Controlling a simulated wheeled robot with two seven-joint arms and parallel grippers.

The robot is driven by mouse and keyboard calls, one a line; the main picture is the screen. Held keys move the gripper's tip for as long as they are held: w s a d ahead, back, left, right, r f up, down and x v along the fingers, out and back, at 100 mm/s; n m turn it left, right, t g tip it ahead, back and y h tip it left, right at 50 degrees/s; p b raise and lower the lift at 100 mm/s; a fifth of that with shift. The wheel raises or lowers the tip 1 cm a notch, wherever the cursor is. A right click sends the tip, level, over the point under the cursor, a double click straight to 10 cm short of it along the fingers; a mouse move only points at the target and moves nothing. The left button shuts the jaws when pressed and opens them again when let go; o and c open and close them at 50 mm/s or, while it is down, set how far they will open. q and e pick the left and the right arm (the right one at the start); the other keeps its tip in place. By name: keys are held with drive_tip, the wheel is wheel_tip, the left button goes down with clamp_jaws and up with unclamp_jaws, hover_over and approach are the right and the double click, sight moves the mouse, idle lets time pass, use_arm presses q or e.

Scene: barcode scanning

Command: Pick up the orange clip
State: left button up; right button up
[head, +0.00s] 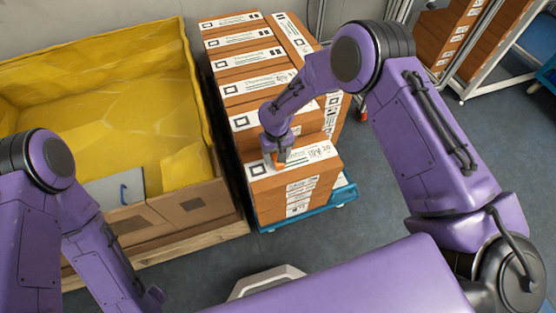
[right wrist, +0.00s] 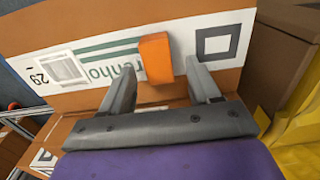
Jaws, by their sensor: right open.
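The orange clip (right wrist: 155,58) is a small block on the white label of a brown box (right wrist: 225,45), beside a black square mark. My right gripper (right wrist: 159,72) is open, with one grey finger on each side of the clip in the right wrist view. A gap shows between the clip and each finger; I cannot tell whether its lower end is between the tips. In the head view my right gripper (head: 275,152) points down at the front box top, with orange (head: 279,164) showing at its fingers. My left gripper is not visible; only its arm shows.
Stacked brown boxes (head: 233,57) with white labels rise behind the front box on a blue wheeled base (head: 335,205). A large carton lined with yellow sheeting (head: 110,80) stands close on the left. Clear floor (head: 385,190) lies to the right.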

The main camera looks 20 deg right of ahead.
drive_tip(key=shift+f, duration=0.1)
drive_tip(key=c, duration=1.1)
wheel_tip(320, 180, up, 3)
drive_tip(key=shift+f, duration=0.1)
drive_tip(key=s+a+r, duration=0.8)
drive_tip(key=a+r, duration=0.2)
drive_tip(key=a, duration=0.1)
drive_tip(key=shift+s+a+r, duration=0.15)
drive_tip(key=shift+a, duration=0.05)
